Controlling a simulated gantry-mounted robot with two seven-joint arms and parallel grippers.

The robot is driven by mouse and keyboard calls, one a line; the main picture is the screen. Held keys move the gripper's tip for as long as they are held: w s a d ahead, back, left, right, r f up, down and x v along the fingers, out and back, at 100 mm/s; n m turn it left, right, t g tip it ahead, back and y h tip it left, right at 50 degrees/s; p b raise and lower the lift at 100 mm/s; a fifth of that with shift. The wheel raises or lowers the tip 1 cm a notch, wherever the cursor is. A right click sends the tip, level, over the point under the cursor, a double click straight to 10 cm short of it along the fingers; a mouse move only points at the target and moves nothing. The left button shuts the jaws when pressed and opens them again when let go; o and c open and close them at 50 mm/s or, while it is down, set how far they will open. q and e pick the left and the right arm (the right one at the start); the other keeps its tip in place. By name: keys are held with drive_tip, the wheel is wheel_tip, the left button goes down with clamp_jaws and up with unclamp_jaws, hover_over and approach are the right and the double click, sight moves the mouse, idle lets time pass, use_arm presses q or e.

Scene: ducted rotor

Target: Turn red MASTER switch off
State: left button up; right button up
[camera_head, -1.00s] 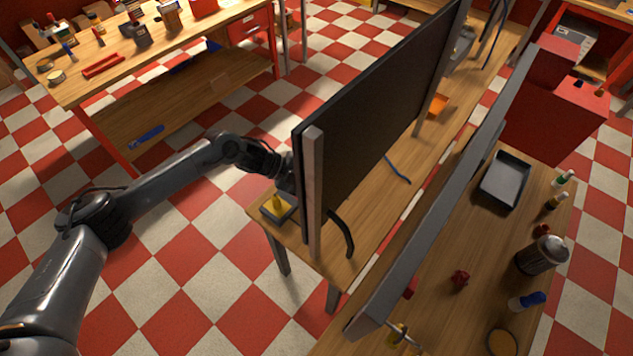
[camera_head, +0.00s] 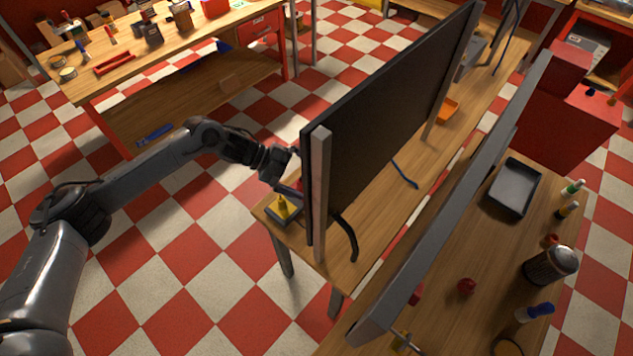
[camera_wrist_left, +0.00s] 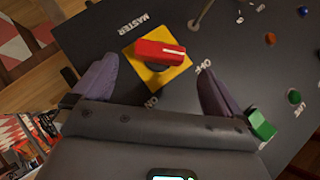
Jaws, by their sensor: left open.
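The red MASTER switch (camera_wrist_left: 160,52) is a bar handle on a yellow square plate (camera_wrist_left: 136,56) on a dark panel, seen in the left wrist view. The white line on its right end points toward the OFF label; the ON label is lower, near the plate's bottom corner. My left gripper (camera_wrist_left: 155,67) is open, its two purple fingers on either side of the switch, with visible gaps to the handle. In the head view, my left gripper (camera_head: 287,186) is at the panel's near left end, its fingertips partly hidden. The right gripper is out of view.
The tall dark panel (camera_head: 385,105) stands on a wooden bench. A green switch (camera_wrist_left: 261,124) lies beside the right finger. Small coloured knobs and a metal toggle (camera_wrist_left: 200,15) are nearby on the panel.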

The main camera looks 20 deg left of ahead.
use_arm(q)
drive_tip(key=v, duration=0.4)
drive_tip(key=shift+s+a+r, duration=0.1)
drive_tip(key=shift+a+r, duration=0.05)
drive_tip(key=shift+a, duration=0.05)
drive_tip(key=shift+s+r, duration=0.1)
